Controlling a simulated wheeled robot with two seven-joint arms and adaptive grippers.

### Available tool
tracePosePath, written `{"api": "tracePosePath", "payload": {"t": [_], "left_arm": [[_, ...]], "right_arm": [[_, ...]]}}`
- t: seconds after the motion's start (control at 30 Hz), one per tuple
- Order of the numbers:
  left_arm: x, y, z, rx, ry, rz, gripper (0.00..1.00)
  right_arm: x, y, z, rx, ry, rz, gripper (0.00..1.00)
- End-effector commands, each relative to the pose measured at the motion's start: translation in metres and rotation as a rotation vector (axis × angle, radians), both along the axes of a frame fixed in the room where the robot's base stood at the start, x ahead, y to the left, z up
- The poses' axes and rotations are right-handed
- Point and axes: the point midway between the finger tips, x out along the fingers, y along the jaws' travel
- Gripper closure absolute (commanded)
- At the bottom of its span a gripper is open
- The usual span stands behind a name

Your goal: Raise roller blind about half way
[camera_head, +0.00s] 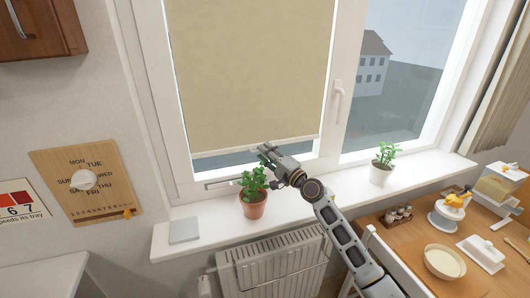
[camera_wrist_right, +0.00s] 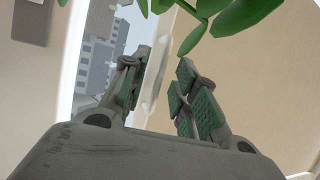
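The tan roller blind (camera_head: 250,70) hangs down over most of the left window pane. Its bottom bar (camera_head: 225,151) is close above the lower frame, with a thin strip of glass showing below it. My right gripper (camera_head: 264,149) is at the bar's lower edge, near its middle; I cannot tell whether it touches. A broad beige surface, possibly the blind, fills the right of that view. My left gripper is not in view.
A potted plant (camera_head: 253,204) stands on the sill (camera_head: 310,192) close below my right gripper; another plant (camera_head: 381,170) stands farther right. A white window handle (camera_head: 338,100) is on the frame. A radiator (camera_head: 275,262) is below, and a cluttered wooden table (camera_head: 405,240) is at right.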

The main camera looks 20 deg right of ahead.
Motion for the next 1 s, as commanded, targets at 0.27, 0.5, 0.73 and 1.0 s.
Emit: {"api": "tracePosePath", "payload": {"t": [0.27,0.5,0.73,1.0], "left_arm": [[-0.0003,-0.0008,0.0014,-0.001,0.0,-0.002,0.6],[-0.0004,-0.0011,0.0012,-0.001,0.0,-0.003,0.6],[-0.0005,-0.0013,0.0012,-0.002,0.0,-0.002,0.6],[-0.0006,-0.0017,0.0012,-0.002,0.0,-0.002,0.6]], "right_arm": [[0.0071,0.004,0.0015,0.0,0.0,0.001,0.71],[0.0071,0.0041,0.0013,0.0,0.0,0.001,0.71],[0.0071,0.0039,0.0013,0.0,0.0,0.001,0.99],[0.0071,0.0038,0.0012,0.0,0.0,0.001,1.0]]}}
